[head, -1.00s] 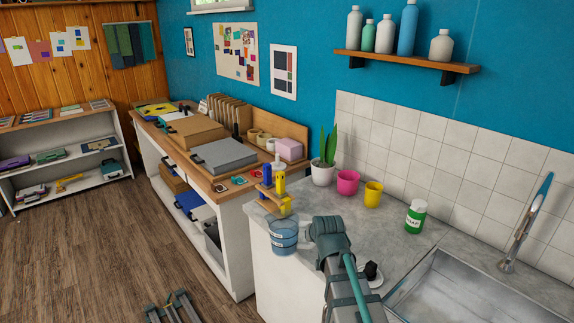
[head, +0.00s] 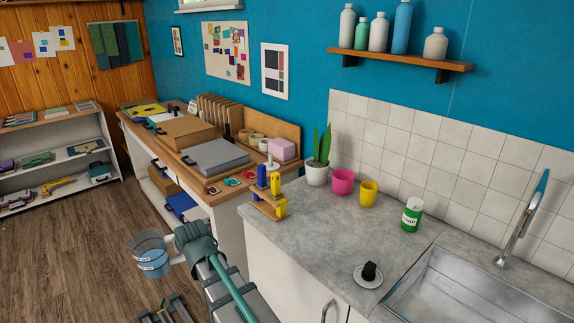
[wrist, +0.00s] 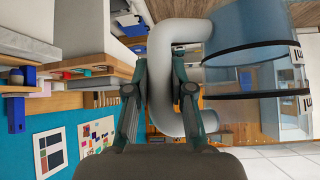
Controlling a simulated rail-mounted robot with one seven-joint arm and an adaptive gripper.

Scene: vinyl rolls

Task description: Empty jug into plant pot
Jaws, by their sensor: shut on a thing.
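The jug (head: 150,262) is a see-through bluish vessel with dark bands and a pale handle. It is held in the air left of the counter, in front of the wooden floor, and looks roughly upright. My gripper (head: 180,240) is at its right side, shut on the handle. In the wrist view the fingers (wrist: 163,75) close around the thick grey handle (wrist: 165,85), with the jug body (wrist: 250,70) at the right. What the jug holds cannot be made out. The white plant pot (head: 317,175) with upright green leaves stands at the counter's back left, apart from the jug.
A pink pot (head: 343,182) and a yellow pot (head: 368,194) stand right of the plant. A green-and-white can (head: 412,215) stands near the sink (head: 470,285).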

